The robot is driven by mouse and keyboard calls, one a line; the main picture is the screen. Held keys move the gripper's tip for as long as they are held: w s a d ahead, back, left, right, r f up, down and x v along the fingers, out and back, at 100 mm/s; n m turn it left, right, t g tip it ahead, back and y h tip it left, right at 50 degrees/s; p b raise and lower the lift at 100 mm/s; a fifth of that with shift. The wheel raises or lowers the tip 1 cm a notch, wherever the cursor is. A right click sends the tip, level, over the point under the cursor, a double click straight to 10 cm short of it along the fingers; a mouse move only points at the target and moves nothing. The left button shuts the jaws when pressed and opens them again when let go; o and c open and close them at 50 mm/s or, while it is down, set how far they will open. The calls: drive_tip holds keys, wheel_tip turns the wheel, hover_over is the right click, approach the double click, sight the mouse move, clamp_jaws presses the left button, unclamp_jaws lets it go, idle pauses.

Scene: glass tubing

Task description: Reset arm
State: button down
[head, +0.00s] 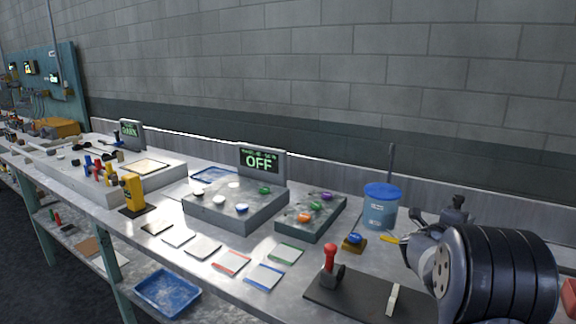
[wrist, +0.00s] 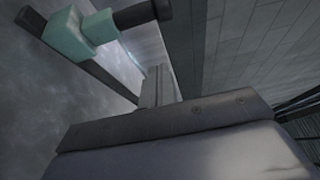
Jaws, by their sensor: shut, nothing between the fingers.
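My gripper (wrist: 157,84) shows in the wrist view as narrow grey fingers beyond a dark plate; it is shut with nothing held. In the head view my arm is at the lower right, its black ribbed part in front of the bench's right end. The fingertips cannot be made out clearly there. The metal workbench (head: 180,216) runs from the right front to the far left.
The bench holds a grey box with an "OFF" display (head: 260,161), a panel with coloured knobs (head: 311,216), a blue-lidded tub (head: 381,206), a red-handled lever (head: 330,262), several flat cards and a yellow device (head: 133,192). A blue tray (head: 167,293) sits on the lower shelf. A block wall stands behind.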

drive_tip(key=shift+w+d+p, duration=0.4)
drive_tip(key=shift+w+d, duration=0.4)
drive_tip(key=shift+w, duration=0.35)
drive_tip(key=shift+w+d+p, duration=0.35)
drive_tip(key=shift+w+d, duration=0.4)
drive_tip(key=shift+w, duration=0.35)
